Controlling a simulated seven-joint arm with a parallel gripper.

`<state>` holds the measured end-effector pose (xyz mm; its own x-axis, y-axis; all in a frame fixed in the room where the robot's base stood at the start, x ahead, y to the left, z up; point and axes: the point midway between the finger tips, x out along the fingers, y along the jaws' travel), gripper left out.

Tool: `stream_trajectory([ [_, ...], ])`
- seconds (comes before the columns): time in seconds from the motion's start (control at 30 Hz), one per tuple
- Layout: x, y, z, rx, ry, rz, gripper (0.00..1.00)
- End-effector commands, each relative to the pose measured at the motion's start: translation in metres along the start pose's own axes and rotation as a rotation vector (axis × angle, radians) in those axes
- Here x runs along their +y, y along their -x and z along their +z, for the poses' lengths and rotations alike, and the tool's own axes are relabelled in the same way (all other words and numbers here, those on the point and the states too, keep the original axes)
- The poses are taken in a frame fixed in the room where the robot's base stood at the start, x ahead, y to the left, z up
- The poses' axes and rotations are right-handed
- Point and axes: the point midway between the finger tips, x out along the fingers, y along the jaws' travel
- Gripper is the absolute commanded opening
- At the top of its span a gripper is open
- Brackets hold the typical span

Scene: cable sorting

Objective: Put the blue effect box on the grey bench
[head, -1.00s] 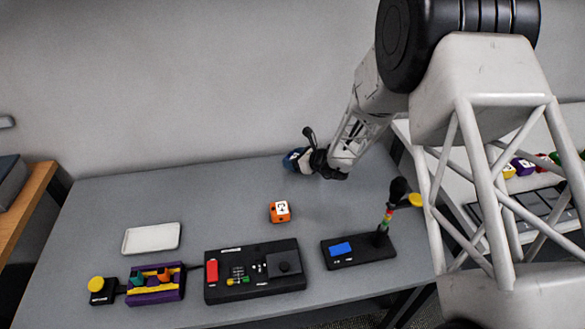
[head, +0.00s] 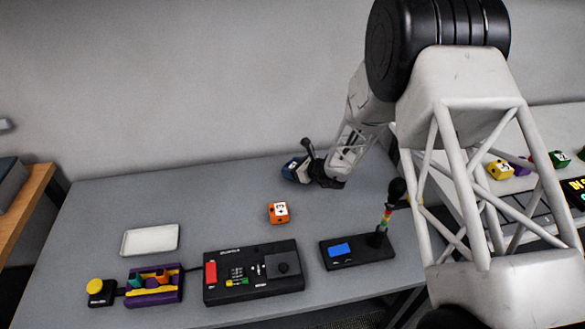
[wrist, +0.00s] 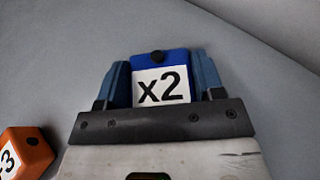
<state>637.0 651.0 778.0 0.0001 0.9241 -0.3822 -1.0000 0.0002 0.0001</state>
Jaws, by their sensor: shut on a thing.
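The blue effect box (wrist: 161,84) has a white "x2" label and a dark knob. In the wrist view it sits between the two blue fingers of my gripper (wrist: 160,82), which is shut on it. In the head view the blue box (head: 291,170) shows at the tip of my gripper (head: 297,168), at the back of the grey bench (head: 215,205), near the wall. The box is low, close to the bench top; I cannot tell whether it touches it.
An orange box (head: 278,212) sits on the bench in front of my gripper. A white tray (head: 150,240), a purple unit (head: 154,298), a black control box (head: 225,290) and a black screen unit (head: 345,262) line the front. The middle left of the bench is clear.

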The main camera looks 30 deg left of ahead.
Motion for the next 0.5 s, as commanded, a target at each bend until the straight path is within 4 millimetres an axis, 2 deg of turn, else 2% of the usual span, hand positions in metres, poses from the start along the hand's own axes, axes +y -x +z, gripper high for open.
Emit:
stream_trajectory([
  [0.27, 0.0001, -0.0011, -0.0027, 0.0, 0.0, 0.0, 0.34],
  [0.3, 0.0002, -0.001, -0.0027, 0.0, 0.0, 0.0, 0.66],
  [0.43, 0.0002, -0.001, -0.0026, 0.0, 0.0, 0.0, 0.86],
  [0.5, 0.0001, -0.0009, -0.0026, 0.001, 0.0, 0.0, 0.87],
])
